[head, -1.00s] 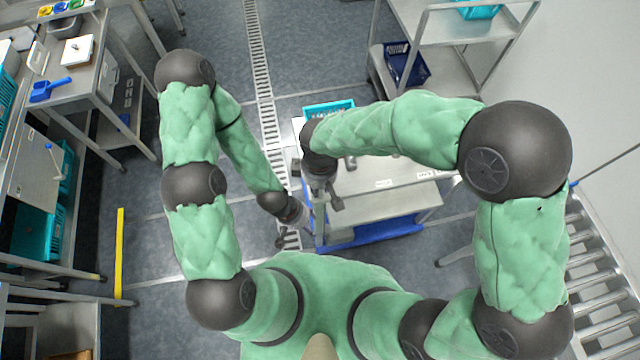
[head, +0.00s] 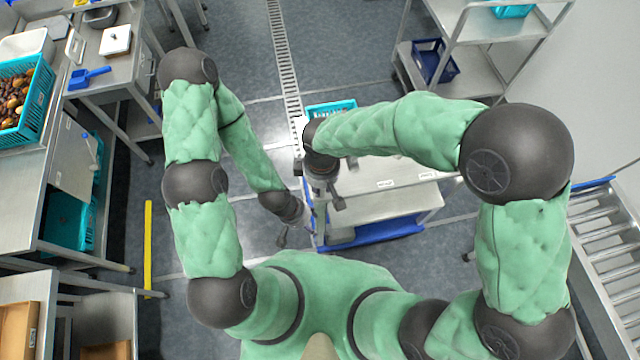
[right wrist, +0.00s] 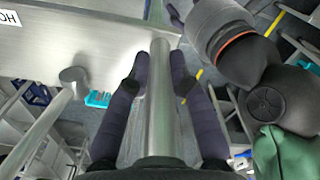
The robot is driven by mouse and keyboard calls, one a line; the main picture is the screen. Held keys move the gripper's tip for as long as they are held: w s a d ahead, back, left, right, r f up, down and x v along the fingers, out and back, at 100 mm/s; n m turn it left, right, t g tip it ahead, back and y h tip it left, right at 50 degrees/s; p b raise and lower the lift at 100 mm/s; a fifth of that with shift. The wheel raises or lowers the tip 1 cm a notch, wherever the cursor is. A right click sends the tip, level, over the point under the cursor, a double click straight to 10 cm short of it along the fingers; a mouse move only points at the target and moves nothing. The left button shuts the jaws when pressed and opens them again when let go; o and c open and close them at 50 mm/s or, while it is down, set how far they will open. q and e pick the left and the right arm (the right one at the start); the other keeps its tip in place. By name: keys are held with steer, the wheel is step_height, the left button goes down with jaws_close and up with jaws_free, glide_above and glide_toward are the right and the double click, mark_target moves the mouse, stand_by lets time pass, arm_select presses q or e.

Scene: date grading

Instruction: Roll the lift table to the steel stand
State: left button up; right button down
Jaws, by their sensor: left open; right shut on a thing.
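The lift table (head: 388,208) stands in front of me in the head view, with a pale top, a lower deck and a blue base frame. A turquoise crate (head: 330,108) sits at its far side. My right gripper (head: 330,200) is at the table's near left edge. In the right wrist view its dark fingers (right wrist: 160,72) are closed around a steel handle bar (right wrist: 158,115). My left gripper (head: 297,237) is open and empty, low beside the table's left end. I cannot tell for sure which steel furniture is the steel stand.
Steel benches (head: 62,218) line the left, with a date crate (head: 40,100) and a blue scoop (head: 88,78). A steel shelf unit (head: 480,82) holding a navy crate (head: 434,62) is at upper right. A roller conveyor (head: 605,240) is at right. Floor around the drain (head: 285,70) is clear.

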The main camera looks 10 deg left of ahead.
steer(key=shift+w+a+r, duration=0.15)
steer(key=shift+w, duration=0.1)
steer(key=c, duration=1.1)
jaws_free()
steer(key=shift+s, duration=0.1)
step_height(320, 180, up, 12)
steer(key=shift+f, duration=0.1)
